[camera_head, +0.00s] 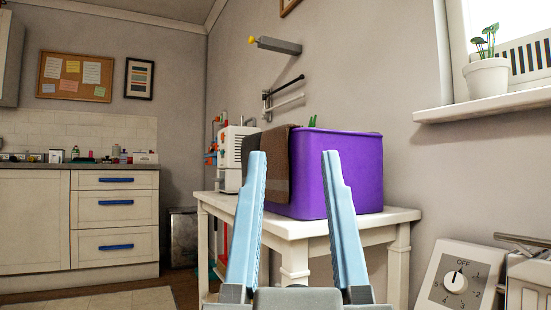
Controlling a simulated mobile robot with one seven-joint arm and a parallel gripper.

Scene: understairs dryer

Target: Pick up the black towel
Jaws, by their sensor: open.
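A dark cloth hangs over the left side of a purple bin (345,172) on a white table (405,214). Its front face looks dark brown (276,158), and a blacker part shows at its left, partly behind my left finger. I take this cloth to be the black towel. My gripper (294,157) is open, with two light blue fingers pointing forward and up. The towel and bin show between and behind the fingers. Nothing is between the jaws that I can see as held. The towel's lower edge is partly hidden by the left finger.
A white appliance (234,158) stands left of the bin. Wall hooks (282,92) and a grey bracket (278,46) project above. A potted plant (487,77) sits on the window sill. A dial panel (455,278) is at the lower right. White drawers (115,212) stand far left.

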